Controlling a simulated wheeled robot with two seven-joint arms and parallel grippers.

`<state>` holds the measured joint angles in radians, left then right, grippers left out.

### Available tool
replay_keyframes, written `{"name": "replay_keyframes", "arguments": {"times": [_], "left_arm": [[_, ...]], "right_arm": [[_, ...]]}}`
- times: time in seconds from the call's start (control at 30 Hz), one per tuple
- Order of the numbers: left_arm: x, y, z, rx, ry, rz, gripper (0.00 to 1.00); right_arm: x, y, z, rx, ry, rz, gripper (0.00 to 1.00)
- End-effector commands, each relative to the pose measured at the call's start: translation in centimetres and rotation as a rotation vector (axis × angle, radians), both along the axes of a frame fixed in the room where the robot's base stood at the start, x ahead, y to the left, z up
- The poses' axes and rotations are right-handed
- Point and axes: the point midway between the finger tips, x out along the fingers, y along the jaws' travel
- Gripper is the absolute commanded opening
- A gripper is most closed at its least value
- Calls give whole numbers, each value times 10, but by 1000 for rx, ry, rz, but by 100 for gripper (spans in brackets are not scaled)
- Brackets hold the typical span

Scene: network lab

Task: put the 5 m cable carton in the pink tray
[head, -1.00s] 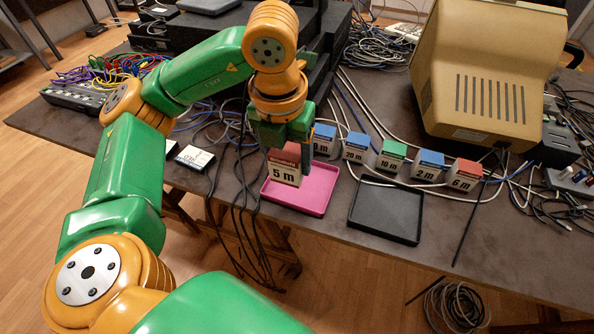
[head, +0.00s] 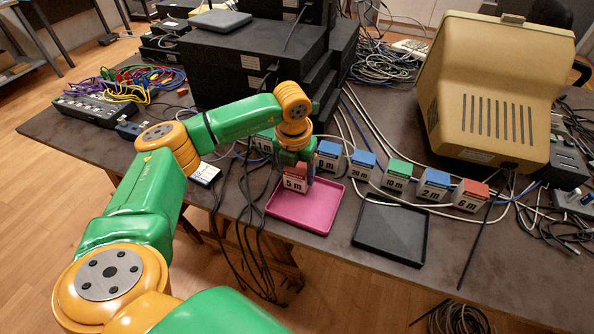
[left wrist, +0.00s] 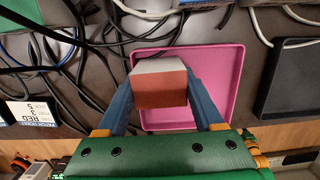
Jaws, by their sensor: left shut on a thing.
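The 5 m carton (head: 295,181), white with a red top, is at the left part of the pink tray (head: 322,218) in the head view. My left gripper (head: 296,160) is shut on it from above. In the left wrist view the carton (left wrist: 160,85) sits between the two blue fingers (left wrist: 162,98), over the left half of the pink tray (left wrist: 225,75). I cannot tell whether its base touches the tray floor. My right gripper is not in view.
A black tray (head: 392,240) lies right of the pink one. Behind them stand several other cartons, such as the 20 m (head: 363,166), 10 m (head: 396,177), 2 m (head: 432,185) and 6 m (head: 470,196) ones. Black cables (head: 250,215) hang over the table's front edge.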

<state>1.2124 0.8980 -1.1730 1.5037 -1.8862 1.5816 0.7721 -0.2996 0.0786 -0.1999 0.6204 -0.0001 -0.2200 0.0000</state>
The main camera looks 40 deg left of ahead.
Motion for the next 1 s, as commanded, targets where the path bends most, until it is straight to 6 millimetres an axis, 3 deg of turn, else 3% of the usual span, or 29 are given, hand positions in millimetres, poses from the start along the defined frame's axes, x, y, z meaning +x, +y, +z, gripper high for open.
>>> {"name": "replay_keyframes", "arguments": {"times": [0.03,0.13,0.4,0.5,0.8,1.0], "left_arm": [[0,0,-2,0,0,0,71],[0,0,-1,0,0,0,98],[0,0,0,0,0,0,98],[0,0,8,-1,-2,0,98],[-9,-3,89,-2,-7,0,98],[-13,-4,119,-1,-2,0,98]], "right_arm": [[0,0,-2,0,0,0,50],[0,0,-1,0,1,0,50],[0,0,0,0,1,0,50],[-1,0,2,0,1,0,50],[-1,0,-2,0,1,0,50],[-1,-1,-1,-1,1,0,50]]}}
